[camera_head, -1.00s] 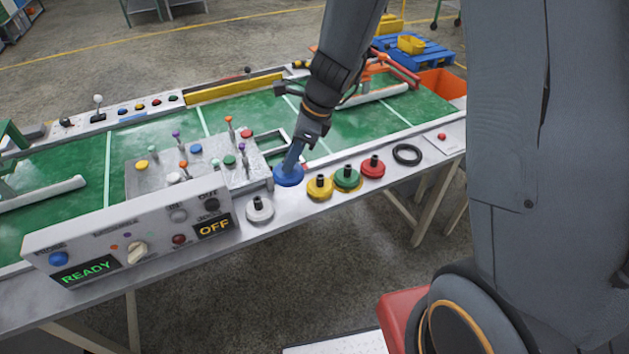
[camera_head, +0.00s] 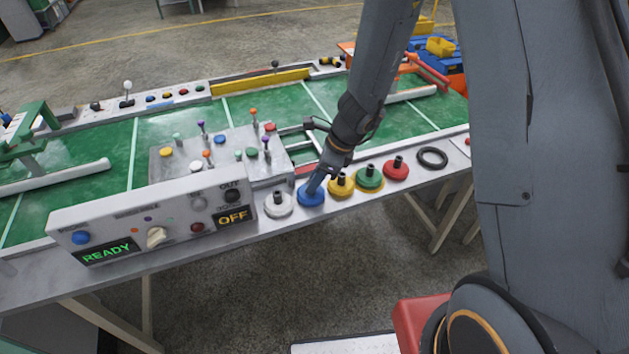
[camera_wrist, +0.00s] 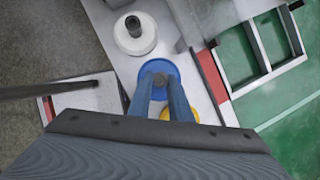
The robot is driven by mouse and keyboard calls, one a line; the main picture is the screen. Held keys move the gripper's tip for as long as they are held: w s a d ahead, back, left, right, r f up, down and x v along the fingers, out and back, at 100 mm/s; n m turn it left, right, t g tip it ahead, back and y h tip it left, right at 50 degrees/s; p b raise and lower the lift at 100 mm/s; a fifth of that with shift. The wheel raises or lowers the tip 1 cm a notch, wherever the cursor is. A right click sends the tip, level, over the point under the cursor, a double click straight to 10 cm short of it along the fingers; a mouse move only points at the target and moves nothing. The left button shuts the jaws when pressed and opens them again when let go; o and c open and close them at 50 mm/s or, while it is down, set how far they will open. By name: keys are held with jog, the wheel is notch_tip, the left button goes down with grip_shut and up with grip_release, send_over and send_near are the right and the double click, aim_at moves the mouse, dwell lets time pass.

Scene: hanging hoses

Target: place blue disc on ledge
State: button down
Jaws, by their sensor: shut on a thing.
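The blue disc (camera_head: 311,196) is on the light grey ledge (camera_head: 262,232) along the near side of the green table, between the white disc (camera_head: 278,205) and the yellow disc (camera_head: 341,185). My gripper (camera_head: 318,182) reaches down to it from above and is shut on its knob. In the wrist view the blue disc (camera_wrist: 156,80) lies flat between my fingertips (camera_wrist: 160,82), with the dark knob between them. The white disc (camera_wrist: 135,32) shows beside it. The yellow disc (camera_wrist: 180,110) is partly hidden by my fingers. Whether the blue disc touches the ledge is hard to tell.
A green disc (camera_head: 369,178), a red disc (camera_head: 396,168) and a black ring (camera_head: 432,157) lie further right on the ledge. A control box (camera_head: 150,228) reading READY and OFF stands at left. A raised block with pegs (camera_head: 215,150) stands behind it.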

jog(key=shift+f, duration=0.2)
jog(key=c, duration=1.6)
grip_release()
jog(key=shift+r, duration=0.15)
jog(key=shift+d+r, duration=0.15)
jog(key=shift+r, duration=0.25)
jog(key=p+v, duration=0.1)
jog(key=v, duration=0.9)
jog(key=s+d+r+n+h, duration=0.1)
jog(key=s+d+r+n, duration=0.1)
jog(key=n, duration=0.5)
jog(key=s+d+r+n+h, duration=0.1)
jog(key=s+d+r+n, duration=0.1)
jog(key=s+d+n, duration=0.2)
jog(key=s+d+r+n+h, duration=0.2)
jog(key=s+d+n, duration=0.2)
jog(key=s+n, duration=0.3)
jog(key=shift+s+d+r+n, duration=0.1)
jog(key=shift+s+n, duration=0.1)
jog(key=shift+n, duration=0.7)
jog(key=shift+s+n, duration=0.15)
jog(key=shift+n, duration=0.75)
